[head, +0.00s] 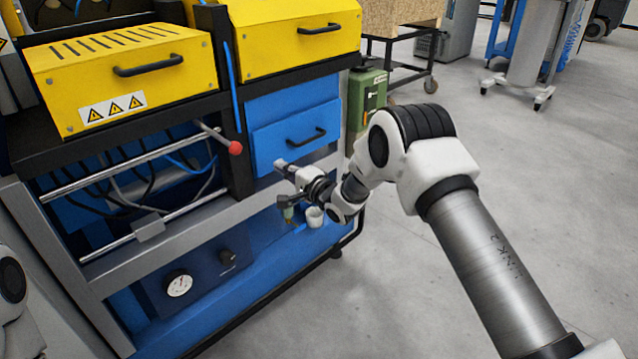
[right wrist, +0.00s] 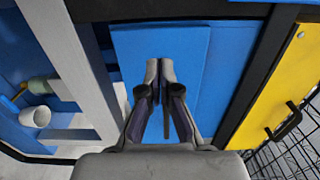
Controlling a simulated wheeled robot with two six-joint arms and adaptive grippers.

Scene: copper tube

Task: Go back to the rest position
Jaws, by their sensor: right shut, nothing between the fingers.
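My right gripper (head: 281,166) reaches in from the right, in front of the blue drawer of the machine. In the right wrist view its two fingers (right wrist: 159,75) are together with nothing between them, over the blue drawer front (right wrist: 190,50). The drawer (head: 290,137) is shut and has a black handle. No copper tube can be made out. My left gripper is not in view; only a white part of my left arm shows at the left edge.
A white cup (head: 315,217) stands on the machine's blue lower shelf, just below my right wrist. It also shows in the right wrist view (right wrist: 35,117). A red-knobbed lever (head: 235,148) sticks out left of the drawer. Grey floor (head: 570,200) is free at the right.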

